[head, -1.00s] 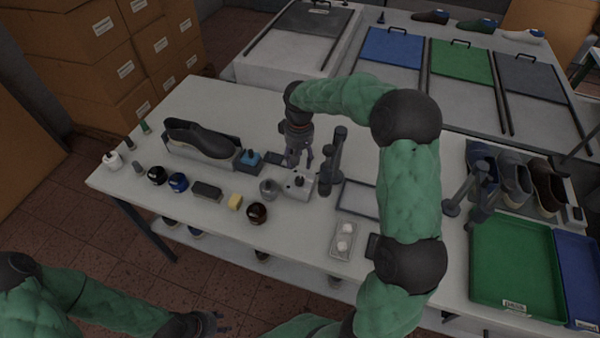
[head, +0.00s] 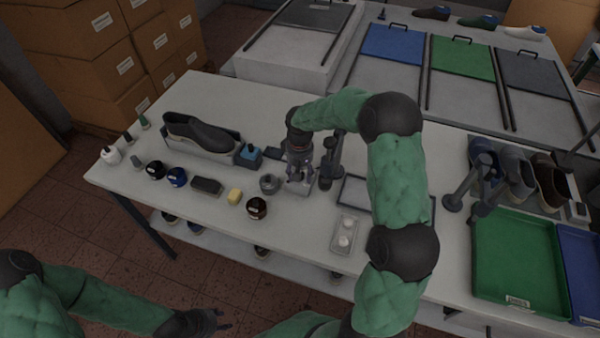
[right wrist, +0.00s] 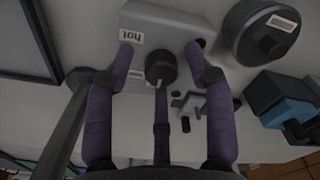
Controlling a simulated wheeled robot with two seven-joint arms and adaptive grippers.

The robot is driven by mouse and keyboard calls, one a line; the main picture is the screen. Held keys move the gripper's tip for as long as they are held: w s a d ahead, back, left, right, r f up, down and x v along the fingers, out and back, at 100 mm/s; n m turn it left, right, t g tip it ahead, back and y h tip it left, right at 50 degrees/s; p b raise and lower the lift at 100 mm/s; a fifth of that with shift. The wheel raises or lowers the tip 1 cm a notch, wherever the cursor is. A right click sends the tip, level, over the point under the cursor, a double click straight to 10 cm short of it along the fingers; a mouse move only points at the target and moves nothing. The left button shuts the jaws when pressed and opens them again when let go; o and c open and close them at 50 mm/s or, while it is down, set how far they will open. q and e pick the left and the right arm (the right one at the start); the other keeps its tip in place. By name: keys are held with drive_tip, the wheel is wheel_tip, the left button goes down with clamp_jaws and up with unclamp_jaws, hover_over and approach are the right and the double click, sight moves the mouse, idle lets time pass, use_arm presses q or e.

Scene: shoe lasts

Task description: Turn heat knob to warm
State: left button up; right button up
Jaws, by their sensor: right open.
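The white heat box (head: 303,187) stands on the table in the head view, mostly covered by my right gripper (head: 299,174). In the right wrist view the box (right wrist: 160,25) bears a black round knob (right wrist: 160,68), a "hot" label (right wrist: 131,37) and a second label too small to read. My right gripper (right wrist: 161,55) is open, with purple fingers on either side of the knob and a gap to it on both sides. A pale mark shows at the knob's lower edge. My left gripper (head: 223,319) is open and empty, low in front of the table.
A dark stand (head: 329,165) rises close right of the box. A grey round tin (head: 269,184), dark jar (head: 256,207), yellow block (head: 234,196) and blue item (head: 249,155) lie to the left. A tray with white round things (head: 344,235) is in front.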

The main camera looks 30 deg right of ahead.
clamp_jaws()
drive_tip(key=shift+m, duration=0.3)
drive_tip(key=m+b, duration=0.1)
drive_tip(key=m, duration=0.4)
drive_tip(key=shift+s+a+f, duration=0.1)
drive_tip(key=shift+f, duration=0.05)
drive_tip(key=m+b, duration=0.1)
drive_tip(key=m, duration=0.5)
drive_tip(key=shift+a, duration=0.1)
idle(0.7)
